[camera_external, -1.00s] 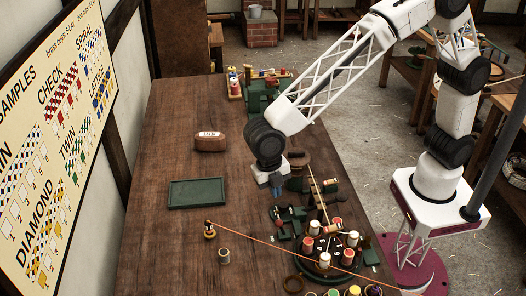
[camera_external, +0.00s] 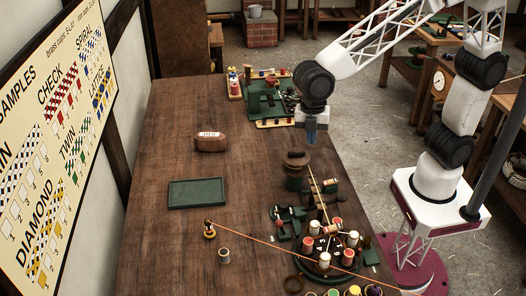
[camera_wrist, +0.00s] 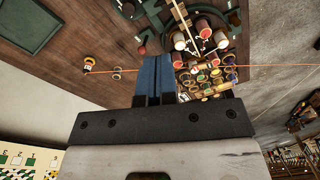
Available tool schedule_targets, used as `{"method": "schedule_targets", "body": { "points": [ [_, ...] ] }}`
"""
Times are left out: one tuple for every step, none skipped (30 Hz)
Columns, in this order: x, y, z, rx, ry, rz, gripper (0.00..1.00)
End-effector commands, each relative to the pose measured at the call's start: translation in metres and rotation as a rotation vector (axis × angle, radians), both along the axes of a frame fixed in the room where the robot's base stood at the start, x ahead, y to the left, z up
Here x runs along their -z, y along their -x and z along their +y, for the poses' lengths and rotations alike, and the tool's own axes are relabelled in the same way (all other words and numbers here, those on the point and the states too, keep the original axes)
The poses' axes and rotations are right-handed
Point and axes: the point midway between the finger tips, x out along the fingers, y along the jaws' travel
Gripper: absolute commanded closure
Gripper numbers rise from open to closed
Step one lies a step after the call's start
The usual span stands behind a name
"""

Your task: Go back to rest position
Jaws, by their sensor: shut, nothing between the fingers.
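My gripper (camera_external: 312,135) hangs in the air over the right part of the wooden table (camera_external: 160,145), pointing down. Its two blue fingers are together in the wrist view (camera_wrist: 153,80), with nothing between them. It is above and behind a dark green pot-like piece with a brown top (camera_external: 295,160) and clear of everything on the table.
A braiding machine with several bobbins (camera_external: 325,245) stands at the table's front right. An orange cord (camera_external: 270,241) runs from a small spool (camera_external: 209,230) across it. A green tray (camera_external: 198,193), a brown block (camera_external: 210,142) and a green machine (camera_external: 263,98) also stand on the table.

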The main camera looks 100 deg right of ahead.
Motion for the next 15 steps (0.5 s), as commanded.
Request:
{"method": "schedule_targets", "body": {
  "points": [
    [-0.007, 0.012, -0.007, 0.041, 0.001, -0.009, 1.00],
    [-0.011, 0.018, -0.011, 0.067, 0.003, -0.014, 1.00],
    [-0.014, 0.027, -0.016, 0.102, 0.005, -0.019, 1.00],
    [-0.017, 0.033, -0.020, 0.130, 0.006, -0.024, 1.00],
    [-0.020, 0.040, -0.024, 0.157, 0.006, -0.029, 1.00],
    [-0.023, 0.049, -0.029, 0.193, 0.008, -0.033, 1.00],
    [-0.026, 0.055, -0.032, 0.220, 0.009, -0.038, 1.00],
    [-0.028, 0.062, -0.036, 0.246, 0.010, -0.041, 1.00],
    [-0.031, 0.071, -0.040, 0.282, 0.010, -0.049, 1.00],
    [-0.033, 0.078, -0.044, 0.307, 0.010, -0.053, 1.00],
    [-0.035, 0.085, -0.047, 0.334, 0.011, -0.056, 1.00],
    [-0.037, 0.094, -0.052, 0.371, 0.011, -0.062, 1.00],
    [-0.039, 0.101, -0.055, 0.398, 0.010, -0.065, 1.00],
    [-0.040, 0.108, -0.058, 0.426, 0.010, -0.070, 1.00],
    [-0.042, 0.117, -0.062, 0.461, 0.010, -0.074, 1.00]
  ]
}}
